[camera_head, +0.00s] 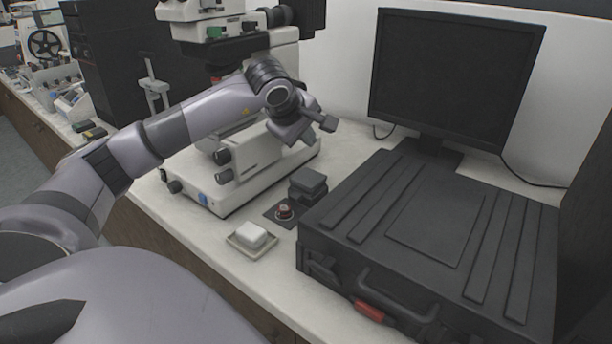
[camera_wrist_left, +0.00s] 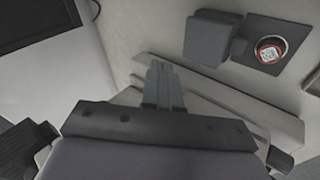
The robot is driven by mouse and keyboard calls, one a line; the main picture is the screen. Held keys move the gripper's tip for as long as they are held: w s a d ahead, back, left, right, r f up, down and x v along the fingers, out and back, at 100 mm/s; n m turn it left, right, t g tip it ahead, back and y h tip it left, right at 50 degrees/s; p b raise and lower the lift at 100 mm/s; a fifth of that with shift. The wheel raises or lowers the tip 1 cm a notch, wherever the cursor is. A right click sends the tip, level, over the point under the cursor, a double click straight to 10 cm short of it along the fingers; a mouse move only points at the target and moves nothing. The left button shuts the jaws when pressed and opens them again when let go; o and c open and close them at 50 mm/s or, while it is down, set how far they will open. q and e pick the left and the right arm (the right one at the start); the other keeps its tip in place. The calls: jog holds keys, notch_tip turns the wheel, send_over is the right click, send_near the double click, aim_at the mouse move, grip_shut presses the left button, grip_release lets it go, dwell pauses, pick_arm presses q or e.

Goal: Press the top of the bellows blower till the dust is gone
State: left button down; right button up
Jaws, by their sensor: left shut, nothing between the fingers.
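The bellows blower appears to be the dark grey block (camera_head: 307,182) with a flat top, standing on the bench between the microscope and the black case. It also shows in the left wrist view (camera_wrist_left: 208,40). A small round part with a red ring (camera_head: 284,211) sits beside it on a dark plate (camera_head: 270,214); it shows in the wrist view too (camera_wrist_left: 270,49). My left gripper (camera_head: 327,123) is shut and empty, above and behind the block, clear of it. Its fingers (camera_wrist_left: 163,84) are together in the wrist view. I cannot make out dust. My right gripper is not in view.
A microscope (camera_head: 240,165) stands close behind my left arm. A large black case (camera_head: 430,230) lies right of the block, with a monitor (camera_head: 455,75) behind it. A white block (camera_head: 251,235) lies in a shallow tray (camera_head: 240,249) in front.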

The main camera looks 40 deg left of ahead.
pick_arm(q)
jog(key=r+n, duration=0.1)
jog(key=n, duration=0.7)
jog(key=r+n+t, duration=0.1)
jog(key=n, duration=0.3)
jog(key=shift+s+d+r, duration=0.15)
jog(key=shift+s+r, duration=0.05)
jog(key=shift+r, duration=0.15)
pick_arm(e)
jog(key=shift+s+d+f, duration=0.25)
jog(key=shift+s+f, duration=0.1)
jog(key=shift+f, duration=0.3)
pick_arm(q)
jog(key=b, duration=0.6)
send_over(307, 179)
notch_tip(307, 179, down, 8)
jog(key=shift+r, duration=0.2)
jog(key=shift+f, duration=0.55)
jog(key=shift+b, duration=0.3)
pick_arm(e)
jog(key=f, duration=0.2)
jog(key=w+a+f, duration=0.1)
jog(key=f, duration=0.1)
